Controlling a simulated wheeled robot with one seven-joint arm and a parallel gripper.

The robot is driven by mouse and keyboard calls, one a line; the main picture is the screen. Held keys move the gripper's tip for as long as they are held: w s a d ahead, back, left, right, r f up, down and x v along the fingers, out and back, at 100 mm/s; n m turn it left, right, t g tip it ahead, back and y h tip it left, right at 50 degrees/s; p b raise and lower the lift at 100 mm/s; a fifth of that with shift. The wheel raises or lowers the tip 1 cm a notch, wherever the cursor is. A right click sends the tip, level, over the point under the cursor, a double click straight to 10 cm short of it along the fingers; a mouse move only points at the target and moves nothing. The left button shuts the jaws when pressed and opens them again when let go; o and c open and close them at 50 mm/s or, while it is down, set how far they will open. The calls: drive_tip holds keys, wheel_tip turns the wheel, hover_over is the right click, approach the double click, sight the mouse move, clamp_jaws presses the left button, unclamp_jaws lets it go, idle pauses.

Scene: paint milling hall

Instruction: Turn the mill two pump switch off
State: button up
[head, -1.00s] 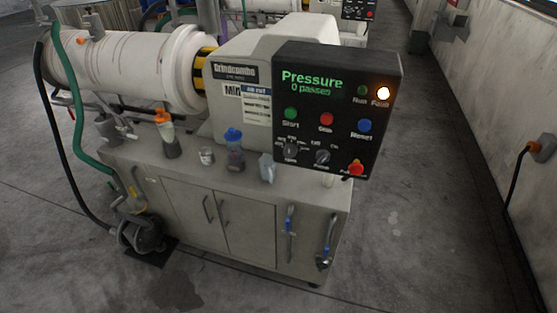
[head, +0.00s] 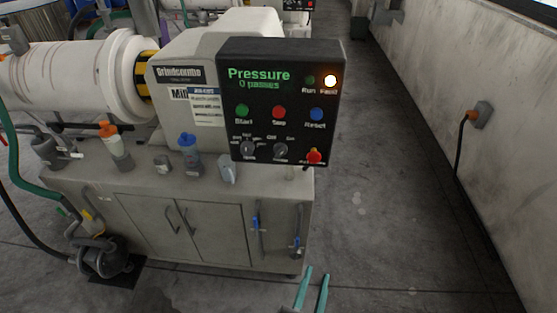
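A black control panel (head: 262,95) stands on the front of a grey mill (head: 190,60). The mill's label reads "Mill", and I cannot read its number. Two rotary knobs sit low on the panel. The right knob (head: 281,150) looks like the pump switch, with "Off" on its upper left and "On" on its upper right. Its pointer direction is too small to tell. The left knob (head: 247,150) has several marks. My gripper (head: 313,287) shows at the bottom edge as two teal fingers, apart and empty, low in front of the cabinet's right end.
Green, red and blue buttons and a red emergency stop (head: 314,157) share the panel. The fault light (head: 330,81) glows. Bottles and cups stand on the cabinet top (head: 120,178). A pump with hoses (head: 105,258) is at left. Floor is clear on the right, before the wall (head: 500,150).

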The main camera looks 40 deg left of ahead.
drive_tip(key=w+a+r+y, duration=0.3)
drive_tip(key=w+a+r, duration=0.45)
drive_tip(key=a, duration=0.35)
drive_tip(key=y, duration=0.1)
approach(280, 155)
drive_tip(key=x, duration=0.8)
drive_tip(key=shift+a, duration=0.1)
drive_tip(key=shift+c, duration=0.7)
clamp_jaws()
